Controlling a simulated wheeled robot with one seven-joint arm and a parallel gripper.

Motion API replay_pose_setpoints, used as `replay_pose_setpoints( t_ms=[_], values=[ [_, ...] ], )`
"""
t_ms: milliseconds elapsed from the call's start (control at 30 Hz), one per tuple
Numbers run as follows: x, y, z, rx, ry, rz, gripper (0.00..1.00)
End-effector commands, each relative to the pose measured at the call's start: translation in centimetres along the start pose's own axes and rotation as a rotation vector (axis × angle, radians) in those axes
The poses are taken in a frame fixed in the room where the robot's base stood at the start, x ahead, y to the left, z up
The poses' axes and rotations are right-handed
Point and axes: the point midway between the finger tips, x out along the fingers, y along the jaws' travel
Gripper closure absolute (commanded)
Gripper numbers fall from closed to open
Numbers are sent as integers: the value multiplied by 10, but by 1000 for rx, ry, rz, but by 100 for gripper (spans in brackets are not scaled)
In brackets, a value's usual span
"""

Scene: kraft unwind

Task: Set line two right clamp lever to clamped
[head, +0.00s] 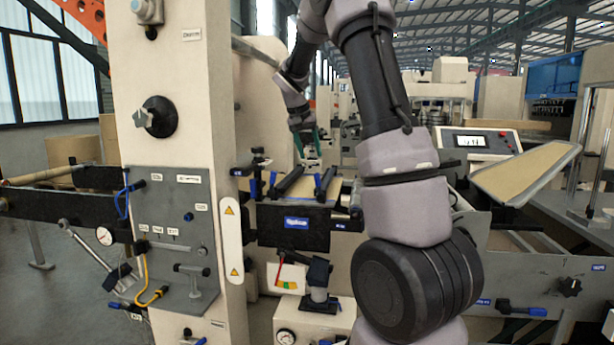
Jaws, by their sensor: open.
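My gripper (308,150) is small and far off in the head view, with its teal fingers pointing down and apart. It is empty and appears above the brown kraft web behind the blue-labelled black box (296,222). Dark bars with blue ends lie at the left (289,179) and right (326,182) of this web. No clamp lever can be identified for certain as line two's right one. A black lever with a blue grip (522,309) sits on the grey side frame at the lower right. My arm hides part of the machine right of the web.
A cream column with a grey panel (180,225) of gauges, hoses and a T-handle stands at the left. A gauge with a coloured scale (288,276) is below the black box. A display console (475,142) and tan-topped slanted table (527,172) are at the right.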

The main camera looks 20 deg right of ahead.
Motion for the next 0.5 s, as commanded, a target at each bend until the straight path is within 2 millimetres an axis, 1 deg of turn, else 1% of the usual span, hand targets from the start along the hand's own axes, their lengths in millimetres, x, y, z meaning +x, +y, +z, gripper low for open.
replay_pose_setpoints(
  t_ms=[167, 300, 500],
  values=[
    [28, 1, 2, 0, -5, 3, 45],
    [56, 1, 2, -1, -5, 1, 45],
    [88, 1, 2, -1, -4, 1, 45]
  ],
)
